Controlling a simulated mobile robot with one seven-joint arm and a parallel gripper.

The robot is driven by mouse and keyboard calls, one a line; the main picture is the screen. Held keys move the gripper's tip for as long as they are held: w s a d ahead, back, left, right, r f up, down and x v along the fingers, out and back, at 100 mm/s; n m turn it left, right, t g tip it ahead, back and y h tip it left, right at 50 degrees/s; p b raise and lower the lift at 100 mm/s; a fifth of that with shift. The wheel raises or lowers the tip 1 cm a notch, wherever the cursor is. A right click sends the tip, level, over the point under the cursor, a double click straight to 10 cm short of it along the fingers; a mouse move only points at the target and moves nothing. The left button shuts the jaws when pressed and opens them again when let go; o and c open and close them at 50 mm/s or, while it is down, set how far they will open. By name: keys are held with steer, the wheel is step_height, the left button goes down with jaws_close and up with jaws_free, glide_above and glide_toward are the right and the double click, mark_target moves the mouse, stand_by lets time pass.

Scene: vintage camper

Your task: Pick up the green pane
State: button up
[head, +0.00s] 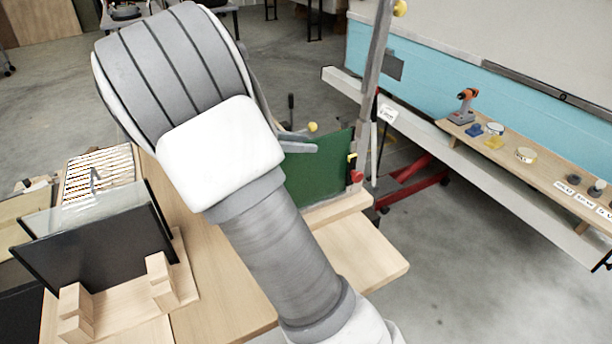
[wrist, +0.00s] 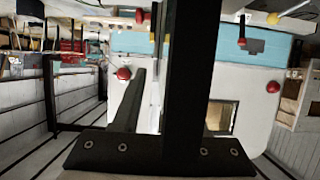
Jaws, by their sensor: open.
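The green pane (head: 322,168) stands upright on the wooden bench, right of centre in the head view. My arm hides its left part. Small yellow and red pieces sit at its right edge. My gripper (head: 291,141) is mostly hidden behind my arm. Grey parts that look like its fingers show near the pane's upper left edge; I cannot tell whether they touch it. My gripper is open. In the wrist view I cannot make out the green pane; dark bars and a bolted dark plate fill the foreground.
A wooden rack (head: 75,317) at the left holds a dark pane (head: 100,245) and a clear pane (head: 75,212). The grey post (head: 377,70) rises just right of the green pane. A shelf (head: 540,165) with a drill (head: 464,107) runs along the blue and white camper (head: 430,95).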

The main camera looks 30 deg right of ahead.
jaws_close()
stand_by(1.4)
